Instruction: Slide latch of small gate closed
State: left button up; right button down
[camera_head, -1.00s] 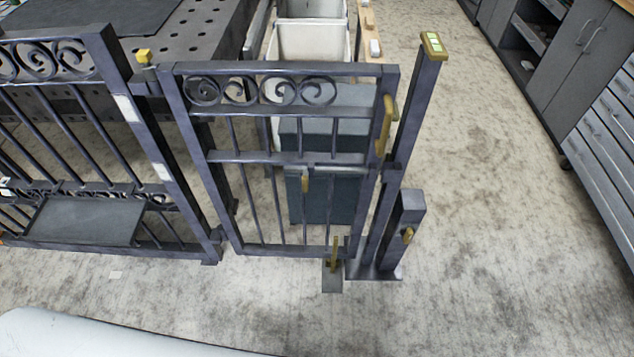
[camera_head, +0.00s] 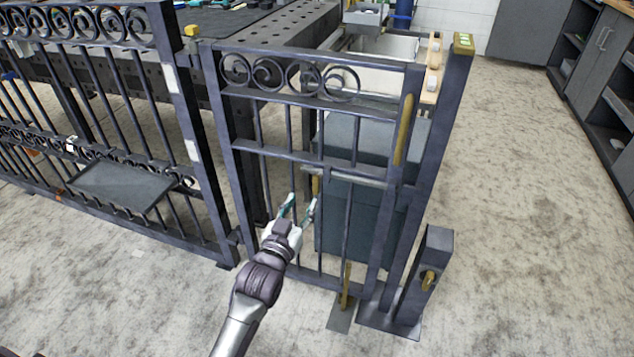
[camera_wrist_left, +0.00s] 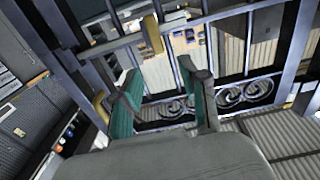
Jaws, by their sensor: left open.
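The small gate (camera_head: 335,105) is a dark metal frame with scrollwork, upright beside the right post (camera_head: 443,125). Its latch is a horizontal bar (camera_head: 345,172) at mid-height, with a short gold handle (camera_head: 316,186) hanging at its left end. My left gripper (camera_head: 299,204) has teal fingers, spread and empty. In the head view it appears just left of and below the gold handle, in front of the gate bars; contact cannot be told. In the left wrist view, the open fingers (camera_wrist_left: 160,78) point toward the bars, with a gold piece (camera_wrist_left: 152,36) beyond them. My right gripper is out of view.
A long gold handle (camera_head: 403,130) is on the gate's right edge. A gold floor bolt (camera_head: 346,285) is at its bottom, and a short post (camera_head: 431,270) stands to the right. A larger fence (camera_head: 178,120) is at left. Dark boxes (camera_head: 360,215) stand behind the gate.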

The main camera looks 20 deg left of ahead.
aim_at(315, 180)
pick_arm(q)
jog(key=w, duration=0.3)
jog(key=w+b, duration=0.1)
jog(key=w, duration=0.5)
jog(key=shift+w+d+f, duration=0.1)
jog(key=shift+w+d, duration=0.15)
jog(key=shift+w, duration=0.05)
jog(key=shift+w+b, duration=0.3)
jog(key=shift+w, duration=0.15)
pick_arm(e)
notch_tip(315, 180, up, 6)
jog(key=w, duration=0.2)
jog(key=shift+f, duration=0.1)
pick_arm(q)
grip_shut()
